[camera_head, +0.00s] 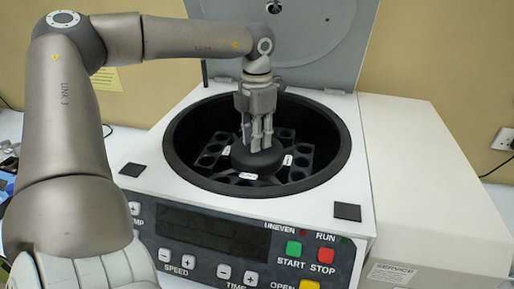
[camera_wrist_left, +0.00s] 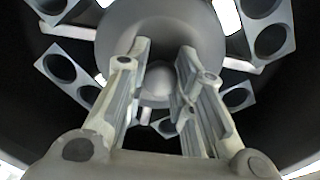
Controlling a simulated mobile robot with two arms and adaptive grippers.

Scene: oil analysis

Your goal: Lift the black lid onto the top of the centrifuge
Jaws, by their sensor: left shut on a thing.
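The centrifuge (camera_head: 185,122) is a white machine with an open round bowl. The black lid (camera_head: 240,164) is a small dark disc at the middle of the bowl, over the rotor's hub. My left gripper (camera_head: 257,143) points straight down at its centre, shut on the lid's knob. In the left wrist view the lid (camera_wrist_left: 195,25) lies beyond the fingers, and its round knob (camera_wrist_left: 158,78) shows between the fingertips (camera_wrist_left: 160,85). I cannot tell whether the lid rests on the rotor or is slightly raised. My right gripper is not in view.
The rotor's tube holders (camera_head: 208,160) ring the lid inside the bowl. The large grey hinged cover (camera_head: 325,50) stands open behind. The front panel (camera_head: 215,230) carries buttons and a dark display. A white cabinet side (camera_head: 430,170) is at the right.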

